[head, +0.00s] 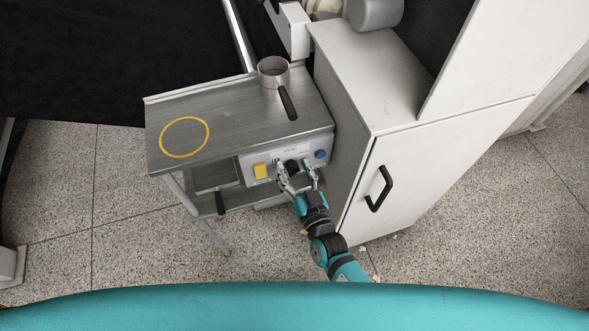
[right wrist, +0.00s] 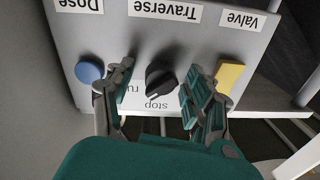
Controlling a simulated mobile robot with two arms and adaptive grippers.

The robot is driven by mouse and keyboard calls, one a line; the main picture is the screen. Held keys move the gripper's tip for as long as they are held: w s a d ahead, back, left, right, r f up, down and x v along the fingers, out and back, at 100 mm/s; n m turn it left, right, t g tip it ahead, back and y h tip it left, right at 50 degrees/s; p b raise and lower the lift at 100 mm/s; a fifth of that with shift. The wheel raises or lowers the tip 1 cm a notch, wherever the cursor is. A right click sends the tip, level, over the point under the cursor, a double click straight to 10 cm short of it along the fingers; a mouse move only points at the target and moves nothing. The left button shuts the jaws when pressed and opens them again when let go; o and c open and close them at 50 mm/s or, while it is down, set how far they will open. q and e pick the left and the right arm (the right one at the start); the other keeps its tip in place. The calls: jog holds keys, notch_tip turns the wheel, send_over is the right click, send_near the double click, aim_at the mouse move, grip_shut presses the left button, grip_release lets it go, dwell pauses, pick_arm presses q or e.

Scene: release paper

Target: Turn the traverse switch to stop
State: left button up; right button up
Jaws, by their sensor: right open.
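The traverse switch is a black rotary knob (right wrist: 160,80) on the grey front panel (right wrist: 215,45), under an upside-down "Traverse" label in the right wrist view. The words "run" and "stop" are printed beside it. Its ridge slants toward the lower left of that view; I cannot tell exactly which word it points at. My right gripper (head: 294,171) is open at the panel in the head view. In the right wrist view its fingers (right wrist: 160,84) stand on either side of the knob, with visible gaps. My left gripper is not in view.
A blue button (right wrist: 89,71) and a yellow switch (right wrist: 230,76) flank the knob. The metal cart (head: 225,118) carries a cup (head: 273,73) and a yellow ring mark (head: 184,137). A white cabinet (head: 425,160) stands close on the right.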

grip_shut()
dwell(0.3)
jog(key=shift+r+n+p, duration=0.1)
jog(key=shift+n+p, duration=0.6)
jog(key=shift+n, duration=0.1)
jog(key=n+p, duration=0.1)
jog(key=n, duration=0.1)
jog(key=shift+n, duration=0.3)
jog(key=shift+n+p, duration=0.55)
jog(key=shift+n, duration=2.05)
